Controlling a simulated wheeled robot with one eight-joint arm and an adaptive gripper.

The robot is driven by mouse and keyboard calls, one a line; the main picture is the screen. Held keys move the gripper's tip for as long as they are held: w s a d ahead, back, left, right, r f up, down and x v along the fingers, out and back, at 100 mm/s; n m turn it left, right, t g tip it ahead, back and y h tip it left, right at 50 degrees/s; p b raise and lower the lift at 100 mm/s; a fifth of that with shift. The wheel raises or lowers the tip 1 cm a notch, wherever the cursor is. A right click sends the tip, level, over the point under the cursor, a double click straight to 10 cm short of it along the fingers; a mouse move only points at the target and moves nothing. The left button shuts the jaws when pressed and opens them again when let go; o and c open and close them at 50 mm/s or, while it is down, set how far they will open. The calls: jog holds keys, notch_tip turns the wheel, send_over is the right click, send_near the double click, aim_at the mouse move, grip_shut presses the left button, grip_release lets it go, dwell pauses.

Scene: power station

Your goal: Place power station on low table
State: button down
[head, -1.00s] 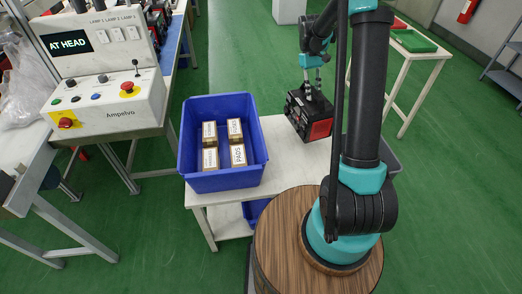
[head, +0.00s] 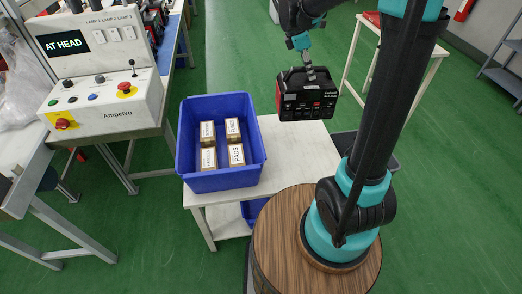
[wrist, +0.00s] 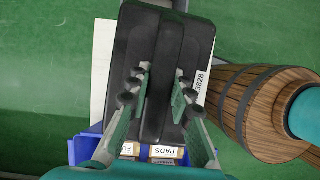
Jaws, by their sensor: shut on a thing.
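The power station (head: 308,103) is a black box with red sides, a front panel of sockets and a top handle. My gripper (head: 311,76) is shut on its handle and holds it upright, seemingly raised, at the far edge of the white low table (head: 293,160) in the head view. In the wrist view, the power station's black top (wrist: 200,35) lies below the fingers of my gripper (wrist: 160,92), which stand on both sides of the handle.
A blue bin (head: 186,150) with several labelled boxes stands on the table's left part. Bare tabletop lies right of it. A control console (head: 105,100) reading "AT HEAD" is at left. Another white table (head: 440,55) stands at the back right.

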jog(key=shift+s+r+n, duration=0.15)
jog(key=shift+r+n, duration=0.2)
jog(key=shift+n, duration=0.05)
notch_tip(320, 180, down, 20)
dwell(0.9)
jog(key=shift+f, duration=0.1)
jog(key=c, duration=1.4)
grip_release()
jog(key=shift+o, duration=0.3)
